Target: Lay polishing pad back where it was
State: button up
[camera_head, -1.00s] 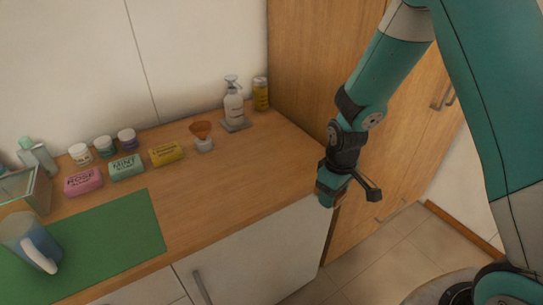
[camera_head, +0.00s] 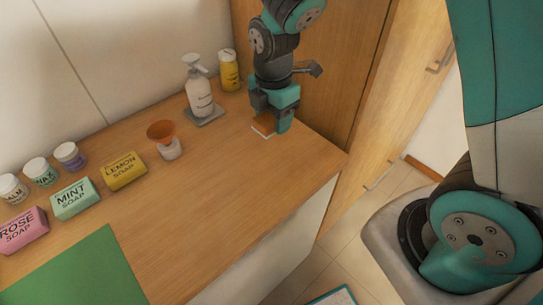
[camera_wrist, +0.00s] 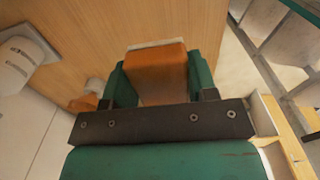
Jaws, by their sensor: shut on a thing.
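My gripper (camera_head: 275,118) is over the right end of the wooden counter, pointing down, and is shut on the polishing pad (camera_head: 262,127). The pad is orange-brown with a pale edge and lies low, at or just above the wood; I cannot tell if it touches. In the wrist view the pad (camera_wrist: 158,66) sits between the two green fingers of my gripper (camera_wrist: 159,78). The part of the pad deeper between the fingers is partly hidden.
A white pump bottle (camera_head: 199,92) on a grey base and a yellow bottle (camera_head: 229,72) stand to the left, behind. A wooden cabinet side (camera_head: 345,75) rises at the right. The front counter is clear.

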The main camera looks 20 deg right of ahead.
aim_at(273, 167)
notch_tip(273, 167, down, 15)
jog(key=shift+r+p, duration=0.2)
jog(key=shift+p, duration=0.85)
jog(key=shift+f, duration=0.15)
jog(key=o, duration=1)
jog(key=shift+s, duration=0.1)
jog(key=shift+c, duration=0.2)
notch_tip(273, 167, up, 12)
jog(key=b, duration=0.2)
jog(key=shift+f+b, duration=0.15)
jog(key=shift+b, duration=0.25)
jog(key=s+a+r+m+y, duration=0.2)
jog(key=s+r+m, duration=0.5)
jog(key=s+r, duration=0.2)
jog(key=s+a+r+m+y, duration=0.2)
jog(key=s+a+r+m, duration=0.1)
jog(key=s+r+m, duration=0.4)
jog(key=s+r, duration=0.2)
jog(key=shift+s, duration=0.35)
